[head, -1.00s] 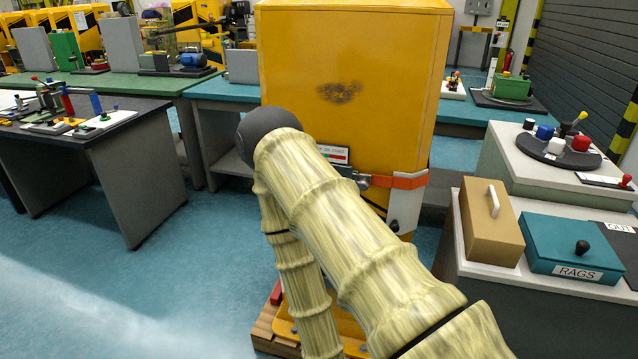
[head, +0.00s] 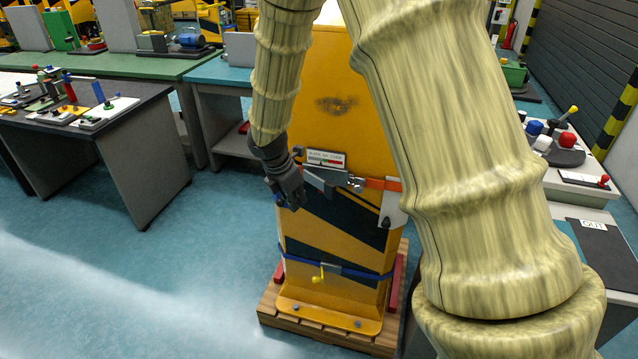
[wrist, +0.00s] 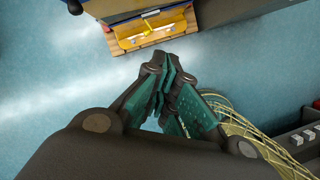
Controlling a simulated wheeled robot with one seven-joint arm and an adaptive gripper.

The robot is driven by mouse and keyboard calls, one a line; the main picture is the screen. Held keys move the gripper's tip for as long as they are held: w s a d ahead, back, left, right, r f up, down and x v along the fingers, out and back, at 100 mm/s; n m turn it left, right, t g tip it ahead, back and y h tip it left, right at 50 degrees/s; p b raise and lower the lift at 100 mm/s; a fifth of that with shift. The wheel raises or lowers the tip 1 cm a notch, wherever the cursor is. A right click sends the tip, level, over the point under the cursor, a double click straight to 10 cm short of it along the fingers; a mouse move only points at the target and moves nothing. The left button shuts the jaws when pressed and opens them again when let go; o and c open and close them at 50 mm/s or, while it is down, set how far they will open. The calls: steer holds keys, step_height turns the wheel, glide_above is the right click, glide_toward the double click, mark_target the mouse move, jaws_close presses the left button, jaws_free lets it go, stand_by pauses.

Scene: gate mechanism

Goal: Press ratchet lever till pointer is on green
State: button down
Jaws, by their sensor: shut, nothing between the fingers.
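The ratchet lever (head: 322,180) is a grey metal piece at the left end of an orange strap (head: 385,184), on the front of a tall yellow cabinet (head: 340,130). A small label plate (head: 326,158) with red and green bands sits just above it. The pointer is too small to make out. My gripper (head: 288,202) is dark grey and points down in front of the cabinet's left edge, just left of the lever; I cannot tell whether they touch. In the wrist view my gripper (wrist: 165,82) is shut and empty, with its teal pads together; the lever is not visible there.
The cabinet stands on a wooden pallet (head: 310,327). A blue strap (head: 355,271) with a yellow hook (head: 318,274) crosses it lower down. A grey bench (head: 80,135) is at left, a counter with knobs (head: 585,185) at right. Blue floor is clear at left.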

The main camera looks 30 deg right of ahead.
mark_target(319, 184)
steer(key=shift+n+h, duration=0.4)
steer(key=shift+n, duration=0.1)
steer(key=r, duration=0.1)
steer(key=w+d+r, duration=0.1)
steer(key=r, duration=0.3)
steer(key=shift+w+d, duration=0.25)
steer(key=shift+d, duration=0.1)
steer(key=shift+f+p, duration=0.15)
steer(key=shift+p, duration=0.15)
steer(key=w+d+f+p, duration=0.1)
steer(key=d+f+p, duration=0.3)
steer(key=d+f, duration=0.3)
steer(key=shift+w+d+f, duration=0.25)
steer(key=shift+w+f, duration=0.1)
steer(key=shift+f, duration=0.65)
